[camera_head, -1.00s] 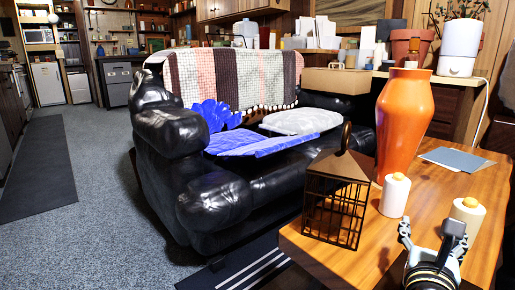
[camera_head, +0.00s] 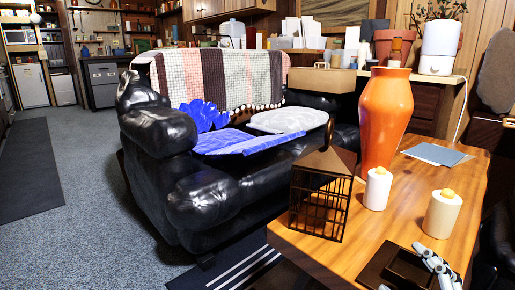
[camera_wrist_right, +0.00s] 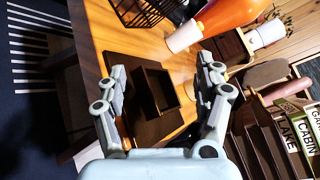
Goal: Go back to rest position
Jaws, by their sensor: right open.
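My right gripper (camera_head: 406,272) shows at the bottom right edge of the head view, its arm mostly out of frame. In the right wrist view its two grey fingers (camera_wrist_right: 162,68) are spread wide apart with nothing held between them. They are over a dark brown open box on a flat brown base (camera_wrist_right: 158,88), which lies on the wooden table. The same brown box shows in the head view (camera_head: 408,268), partly covered by a finger. My left gripper is not in view.
Carpet (camera_head: 90,210) is open at far left.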

